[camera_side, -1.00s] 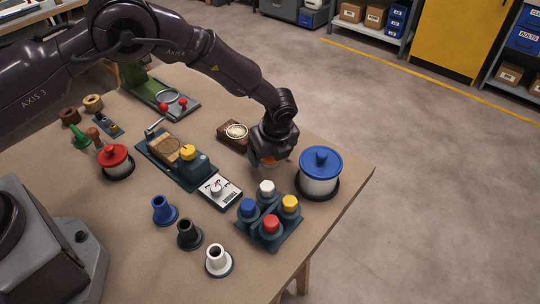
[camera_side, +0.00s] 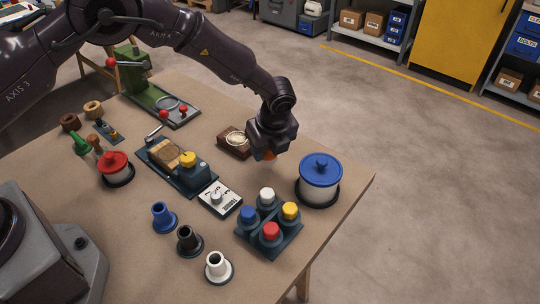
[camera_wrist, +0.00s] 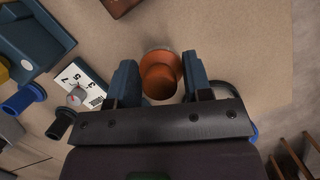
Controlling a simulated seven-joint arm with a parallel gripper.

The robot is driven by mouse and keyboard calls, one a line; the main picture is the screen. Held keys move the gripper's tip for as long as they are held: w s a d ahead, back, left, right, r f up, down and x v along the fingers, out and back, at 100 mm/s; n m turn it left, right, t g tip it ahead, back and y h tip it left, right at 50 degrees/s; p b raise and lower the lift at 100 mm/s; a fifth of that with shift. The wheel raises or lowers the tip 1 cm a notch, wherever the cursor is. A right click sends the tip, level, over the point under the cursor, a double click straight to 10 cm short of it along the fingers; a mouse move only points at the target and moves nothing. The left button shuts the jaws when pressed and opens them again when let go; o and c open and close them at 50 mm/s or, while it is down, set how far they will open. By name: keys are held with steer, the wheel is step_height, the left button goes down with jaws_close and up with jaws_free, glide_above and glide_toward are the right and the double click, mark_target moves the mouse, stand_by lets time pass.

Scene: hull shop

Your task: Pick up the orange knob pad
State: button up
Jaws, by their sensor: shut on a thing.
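The orange knob pad (camera_wrist: 160,76) is between the two blue-grey fingers of my gripper (camera_wrist: 161,82) in the wrist view. The gripper is shut on it. In the side view only a small orange part (camera_side: 270,156) shows below my gripper (camera_side: 268,151), and the rest is hidden by the fingers. The pad appears held a little above the tabletop, left of the blue-lidded pot.
The blue-lidded pot (camera_side: 320,180) stands to the right, near the table edge. A brown block with a pale round top (camera_side: 235,141) is close on the left. A rack with several coloured caps (camera_side: 269,238) and a dial box (camera_side: 220,199) are in front.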

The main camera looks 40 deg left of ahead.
steer(key=s+a+r, duration=0.3)
steer(key=s+r, duration=0.6)
steer(key=s, duration=0.4)
steer(key=shift+a, duration=0.1)
